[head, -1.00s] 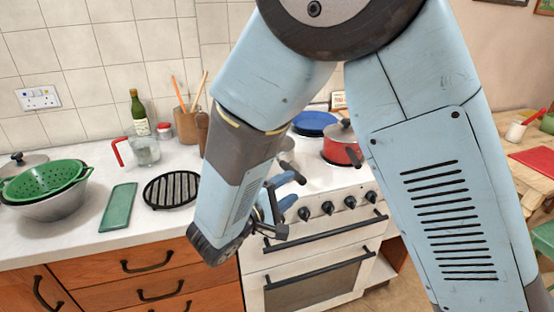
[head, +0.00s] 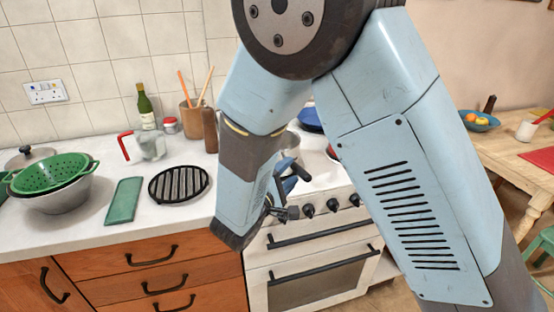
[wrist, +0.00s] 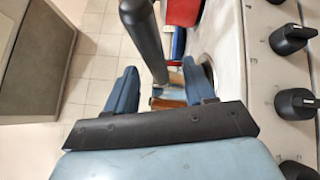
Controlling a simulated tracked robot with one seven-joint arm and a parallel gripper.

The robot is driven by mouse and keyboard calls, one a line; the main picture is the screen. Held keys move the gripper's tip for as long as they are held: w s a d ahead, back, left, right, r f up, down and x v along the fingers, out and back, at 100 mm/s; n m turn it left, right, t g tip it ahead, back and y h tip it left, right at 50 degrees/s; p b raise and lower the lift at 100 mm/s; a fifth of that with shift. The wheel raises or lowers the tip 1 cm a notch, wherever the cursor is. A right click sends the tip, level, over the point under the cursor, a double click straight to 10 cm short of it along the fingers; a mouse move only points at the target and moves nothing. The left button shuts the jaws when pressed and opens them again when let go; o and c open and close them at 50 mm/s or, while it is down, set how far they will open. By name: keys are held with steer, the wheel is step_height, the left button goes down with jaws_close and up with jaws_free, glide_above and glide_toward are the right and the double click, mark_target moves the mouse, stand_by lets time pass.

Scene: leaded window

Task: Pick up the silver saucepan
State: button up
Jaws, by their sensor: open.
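The silver saucepan (head: 291,141) is on the white stove, mostly hidden behind my forearm in the head view; only a sliver of its grey side shows. A dark handle (head: 303,172) points out toward the stove's front edge. My gripper (head: 287,186) is beside this handle, over the front of the stove, partly hidden by my own wrist. In the wrist view my gripper (wrist: 161,90) is open, with its two blue fingers apart. A dark handle (wrist: 143,32) runs in from the top toward the gap between them. I cannot tell whether they touch it.
Stove knobs (head: 331,205) line the front just below my gripper. A red pot (head: 331,152) and a blue lid or plate (head: 311,119) are farther back on the stove, partly hidden. The counter at left holds a black trivet (head: 180,184) and a green colander (head: 50,174).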

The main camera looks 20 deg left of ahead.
steer(key=shift+d+x, duration=0.2)
steer(key=shift+x, duration=2.4)
steer(key=shift+s+r, duration=0.1)
steer(key=shift+r, duration=0.05)
steer(key=shift+c, duration=0.2)
jaws_close()
